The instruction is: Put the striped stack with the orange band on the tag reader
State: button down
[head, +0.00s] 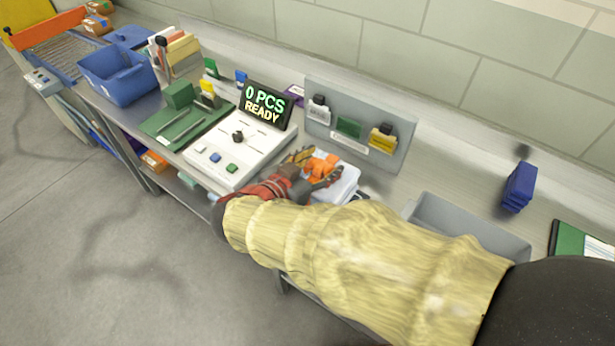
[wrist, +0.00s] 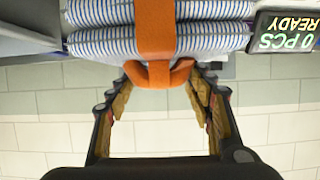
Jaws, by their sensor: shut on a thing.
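The striped stack (wrist: 100,42) is folded cloth with blue and white stripes, wrapped by an orange band (wrist: 155,38) that ends in a loop. My gripper (wrist: 160,80) has its fingers on either side of this loop, shut on it. In the head view, my gripper (head: 312,168) is at the orange band, and the pale stack (head: 345,187) shows partly behind it. The white console (head: 240,146), which looks like the tag reader, is just left of the stack. Its display (head: 266,104) reads "0 PCS READY". My arm hides part of the stack and its underside.
A grey panel with tags (head: 350,128) stands behind the stack. A grey bin (head: 470,232) and a dark blue object (head: 519,187) are to the right. A green mat (head: 172,128) and a blue bin (head: 118,75) lie left of the console.

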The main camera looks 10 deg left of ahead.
aim_at(307, 175)
jog(key=w+a+f, duration=0.1)
jog(key=f, duration=0.1)
jog(key=w+a+f+b, duration=0.1)
jog(key=f, duration=0.1)
jog(key=w+a+f, duration=0.1)
jog(key=a+f, duration=0.1)
jog(key=shift+w+f, duration=0.1)
jog(key=shift+w, duration=0.2)
jog(key=shift+f+b, duration=0.7)
jog(key=shift+f, duration=0.7)
jog(key=shift+f, duration=0.15)
jog(key=c, duration=0.8)
grip_release()
jog(key=shift+s+r, duration=0.15)
jog(key=shift+r, duration=0.1)
jog(key=p+v, duration=0.2)
jog(key=v, duration=0.9)
jog(key=shift+s+a, duration=0.15)
jog(key=shift+s, duration=0.15)
